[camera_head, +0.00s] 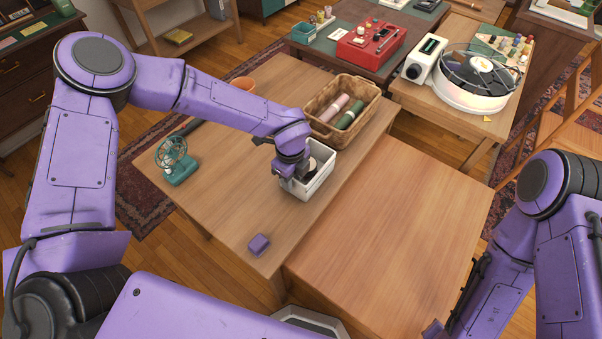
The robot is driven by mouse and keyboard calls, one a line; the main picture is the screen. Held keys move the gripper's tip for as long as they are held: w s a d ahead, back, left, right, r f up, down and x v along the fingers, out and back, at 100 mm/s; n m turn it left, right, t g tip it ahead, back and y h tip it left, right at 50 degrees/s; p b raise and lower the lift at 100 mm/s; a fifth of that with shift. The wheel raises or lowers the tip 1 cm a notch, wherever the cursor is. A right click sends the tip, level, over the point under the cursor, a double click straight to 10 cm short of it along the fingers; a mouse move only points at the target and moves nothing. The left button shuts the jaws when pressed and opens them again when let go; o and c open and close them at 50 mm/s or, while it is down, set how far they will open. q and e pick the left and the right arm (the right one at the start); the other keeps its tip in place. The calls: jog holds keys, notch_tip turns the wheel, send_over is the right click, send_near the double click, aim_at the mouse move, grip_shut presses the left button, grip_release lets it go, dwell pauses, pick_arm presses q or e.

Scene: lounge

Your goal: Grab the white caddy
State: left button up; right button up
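The white caddy (317,183) is a small open box on the wooden table, in front of the wicker basket. A dark and pale item shows inside it, partly hidden. My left gripper (288,176) points down at the caddy's left side, at or over its rim. Its fingers are mostly hidden by its own body, so I cannot tell whether they are closed on the wall. My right arm is at the lower right, away from the caddy. Its end (434,329) is at the bottom edge, with the finger state unclear.
A wicker basket (323,105) with rolled pink and green items stands behind the caddy. A teal fan (175,160) and a small purple block (258,245) are on the same table. An orange pot (243,84) stands behind my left arm. The lower tabletop (390,235) is clear.

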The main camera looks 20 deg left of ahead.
pick_arm(q)
notch_tip(320, 180, down, 2)
jog(key=shift+d, duration=0.1)
jog(key=shift+w+r, duration=0.1)
jog(key=shift+w, duration=0.05)
grip_shut()
jog(key=shift+r, duration=0.1)
